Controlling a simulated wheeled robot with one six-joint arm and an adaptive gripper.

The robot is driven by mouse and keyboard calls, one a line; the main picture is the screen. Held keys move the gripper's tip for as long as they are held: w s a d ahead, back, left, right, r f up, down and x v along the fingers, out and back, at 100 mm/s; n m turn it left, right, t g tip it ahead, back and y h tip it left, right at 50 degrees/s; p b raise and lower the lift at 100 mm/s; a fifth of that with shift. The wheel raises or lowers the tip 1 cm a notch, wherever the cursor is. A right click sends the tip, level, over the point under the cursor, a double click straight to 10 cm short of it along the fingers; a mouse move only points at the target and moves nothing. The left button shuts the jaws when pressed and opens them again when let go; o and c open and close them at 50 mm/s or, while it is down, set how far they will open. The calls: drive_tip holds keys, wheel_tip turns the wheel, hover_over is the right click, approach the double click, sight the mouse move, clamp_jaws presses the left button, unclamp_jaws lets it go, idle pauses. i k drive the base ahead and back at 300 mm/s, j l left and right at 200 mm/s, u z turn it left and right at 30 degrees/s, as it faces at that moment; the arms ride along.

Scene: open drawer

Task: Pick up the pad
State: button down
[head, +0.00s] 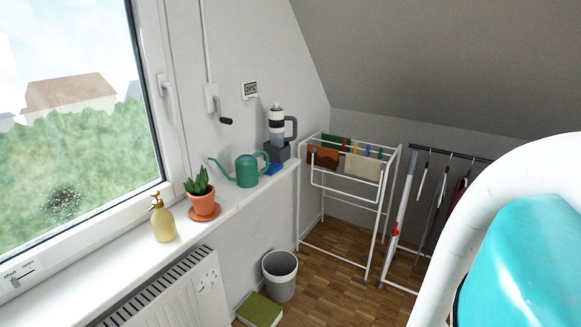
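I cannot tell for certain which thing is the pad. A flat green block (261,310) with a pale side lies on the wooden floor at the bottom of the head view, in front of the bin. A small flat blue thing (274,169) lies on the sill beside the watering can. My gripper is not in view. A large white and teal part of my arm fills the lower right corner and hides what is behind it.
A radiator (178,296) is below. A bin (280,275) and drying rack (384,205) stand on the floor.

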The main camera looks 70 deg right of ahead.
sight(274, 168)
drive_tip(key=k+z, duration=0.1)
drive_tip(key=z, duration=0.35)
drive_tip(key=l+z, duration=0.15)
drive_tip(key=z, duration=0.3)
drive_tip(key=k+l+z, duration=0.15)
drive_tip(key=z, duration=0.25)
